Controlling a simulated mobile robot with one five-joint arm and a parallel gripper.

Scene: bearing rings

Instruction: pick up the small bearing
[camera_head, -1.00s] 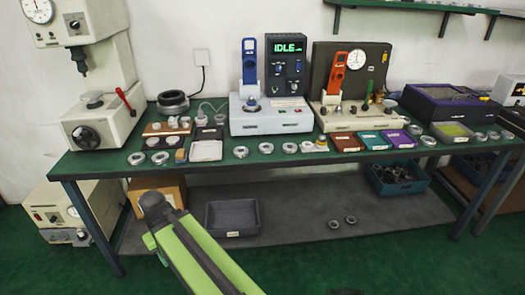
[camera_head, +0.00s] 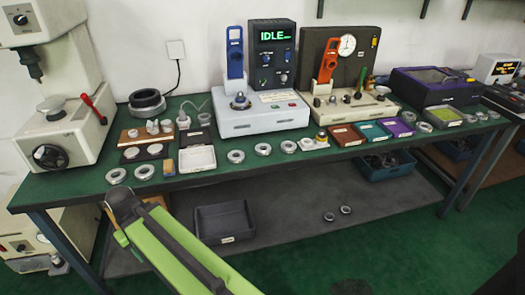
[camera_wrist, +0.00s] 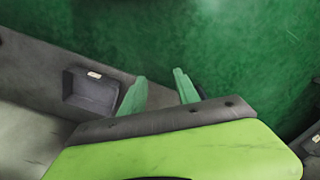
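Several metal bearing rings lie along the front of the green bench, among them a ring at the left (camera_head: 117,175), one in the middle (camera_head: 236,156) and one beside it (camera_head: 263,149). Two small rings, one (camera_head: 329,216) and another (camera_head: 345,210), lie on the grey lower shelf. I cannot tell which one is the small bearing. In the wrist view my gripper (camera_wrist: 159,75) has its two green fingers apart with nothing between them, above the floor beside the shelf. No ring shows clearly near it. In the head view its fingers cannot be made out.
The bench (camera_head: 200,181) carries a blue-grey IDLE tester (camera_head: 262,118), a beige gauge fixture (camera_head: 353,112), a white tray (camera_head: 197,160) and coloured trays. A black bin (camera_head: 225,222) stands on the lower shelf (camera_head: 290,215), left of the small rings. A blue crate (camera_head: 388,168) is at the right.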

